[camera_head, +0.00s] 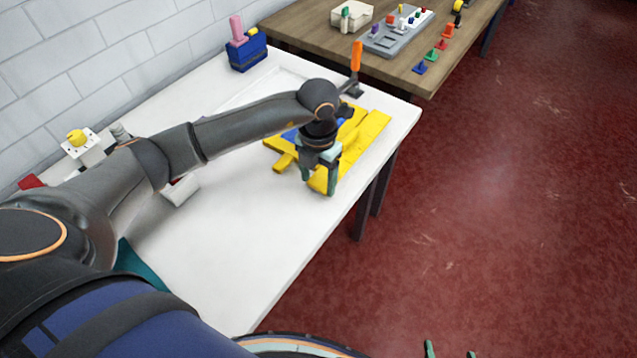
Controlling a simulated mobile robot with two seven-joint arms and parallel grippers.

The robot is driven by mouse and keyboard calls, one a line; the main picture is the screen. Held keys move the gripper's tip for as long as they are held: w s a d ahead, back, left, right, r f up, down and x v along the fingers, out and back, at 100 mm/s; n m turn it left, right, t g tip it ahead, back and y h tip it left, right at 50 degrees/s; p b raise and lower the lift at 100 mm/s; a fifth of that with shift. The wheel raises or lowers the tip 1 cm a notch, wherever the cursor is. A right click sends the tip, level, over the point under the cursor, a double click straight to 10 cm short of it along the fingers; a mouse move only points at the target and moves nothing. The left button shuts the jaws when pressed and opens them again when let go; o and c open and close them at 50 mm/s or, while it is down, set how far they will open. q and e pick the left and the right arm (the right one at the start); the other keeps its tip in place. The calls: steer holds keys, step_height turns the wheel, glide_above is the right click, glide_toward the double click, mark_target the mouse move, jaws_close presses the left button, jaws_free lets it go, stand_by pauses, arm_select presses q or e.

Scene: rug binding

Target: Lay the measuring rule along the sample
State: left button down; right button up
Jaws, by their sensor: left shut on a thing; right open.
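My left gripper (319,176) reaches over the white table from the left, with its fingers pointing down. It is shut on a long yellow strip (368,134), which looks like the measuring rule. The strip runs diagonally at the right side of a yellow piece with a blue area (290,134), which may be the sample. The gripper and wrist hide much of both, so I cannot tell whether the strip touches the piece. My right gripper (450,352) shows only its green fingertips at the bottom edge. They are apart and empty, away from the table.
A tool with an orange handle (356,56) stands behind the yellow pieces. A blue block with a pink object (247,50) is at the back left. A wooden table (290,25) holds a grey tray (392,40) and small coloured parts. The white table's front (225,265) is clear.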

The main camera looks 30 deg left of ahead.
arm_select(q)
step_height(320, 180, down, 2)
jaws_free()
steer(key=shift+s, duration=0.1)
step_height(320, 180, up, 12)
steer(key=shift+d+r, duration=0.1)
stand_by(0.6)
